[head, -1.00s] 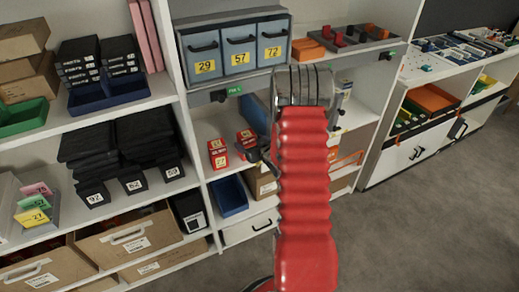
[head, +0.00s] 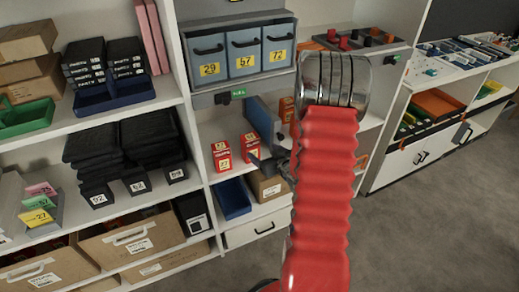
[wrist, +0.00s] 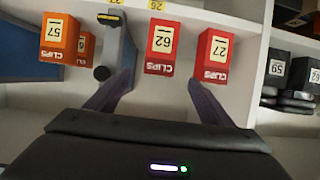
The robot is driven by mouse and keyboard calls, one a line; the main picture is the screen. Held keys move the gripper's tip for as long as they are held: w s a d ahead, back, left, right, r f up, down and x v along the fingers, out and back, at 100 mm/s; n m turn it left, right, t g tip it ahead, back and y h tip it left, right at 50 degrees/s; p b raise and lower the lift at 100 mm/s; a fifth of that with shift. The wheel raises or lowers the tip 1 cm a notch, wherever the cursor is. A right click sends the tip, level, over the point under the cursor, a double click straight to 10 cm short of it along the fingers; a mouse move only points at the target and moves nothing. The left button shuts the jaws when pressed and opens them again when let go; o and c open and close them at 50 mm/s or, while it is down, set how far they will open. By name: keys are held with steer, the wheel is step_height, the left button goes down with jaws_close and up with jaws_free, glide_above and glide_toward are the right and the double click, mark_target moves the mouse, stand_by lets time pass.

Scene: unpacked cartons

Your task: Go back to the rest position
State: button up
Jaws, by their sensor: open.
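My gripper (wrist: 160,84) is open and empty in the wrist view, its two dark fingers spread apart. In the head view my gripper (head: 268,163) is mostly hidden behind my red-sleeved arm; only a dark part shows, close to the right red box. A red clips box labelled 62 (wrist: 160,45) and one labelled 27 (wrist: 213,55) stand beyond the fingertips, upside down in the wrist view. The two red boxes also show on the middle shelf in the head view, left one (head: 222,156) and right one (head: 250,147).
An orange box labelled 57 (wrist: 59,38) and a blue-grey upright piece (wrist: 118,55) stand on the same shelf. The unit with blue drawers (head: 243,50) sits above, a blue bin (head: 233,198) below. Open floor (head: 440,230) lies to the right.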

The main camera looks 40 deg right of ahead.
steer(key=s+d+f+m+g, duration=0.1)
steer(key=s+f+g, duration=0.4)
steer(key=s+f, duration=0.25)
steer(key=s+a+r+m+g, duration=0.1)
steer(key=s+a+r+g, duration=0.1)
steer(key=s+g, duration=0.25)
steer(key=s+a+r+n+y, duration=0.1)
steer(key=s+a+r, duration=0.2)
steer(key=a+r, duration=0.6)
steer(key=s+a+r+n+t+y, duration=0.1)
steer(key=s+a+r, duration=0.3)
steer(key=a+r, duration=0.6)
steer(key=s+a+r+n+t, duration=0.1)
steer(key=s+a+r, duration=0.3)
steer(key=a+r, duration=0.6)
steer(key=a+n, duration=0.1)
steer(key=a, duration=0.3)
steer(key=shift+a+r+y, duration=0.25)
steer(key=shift+a+y, duration=0.05)
steer(key=shift+y, duration=0.1)
steer(key=shift+o, duration=0.3)
steer(key=shift+s, duration=0.1)
